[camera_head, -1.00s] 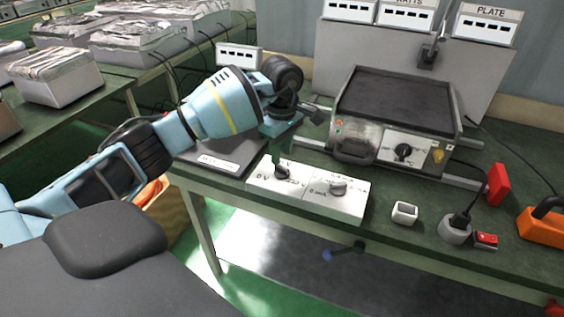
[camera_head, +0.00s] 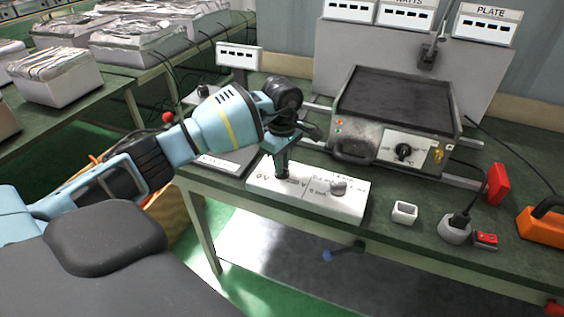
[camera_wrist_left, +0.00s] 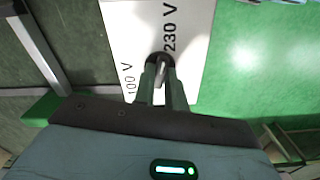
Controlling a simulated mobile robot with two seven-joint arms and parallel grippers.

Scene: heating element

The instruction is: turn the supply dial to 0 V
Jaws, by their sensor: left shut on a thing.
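The white supply box (camera_head: 350,208) lies flat on the green bench near its front edge. Its left dial is mostly hidden by my left gripper (camera_head: 283,174) in the head view. In the left wrist view the dark dial (camera_wrist_left: 161,61) shows between the two fingers, with "230 V" and "100 V" printed beside it. My left gripper (camera_wrist_left: 162,78) is shut on this dial, pointing down from above. I cannot tell exactly where the dial's pointer stands. A second, grey knob (camera_head: 338,187) sits on the box's right half. My right gripper is not in view.
A hot plate unit (camera_head: 395,110) with its own black knob stands behind the box. A small white cup-like block (camera_head: 404,212), a grey socket with a plug (camera_head: 455,230) and a red switch (camera_head: 486,240) lie to the right. A grey plate lies behind my gripper.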

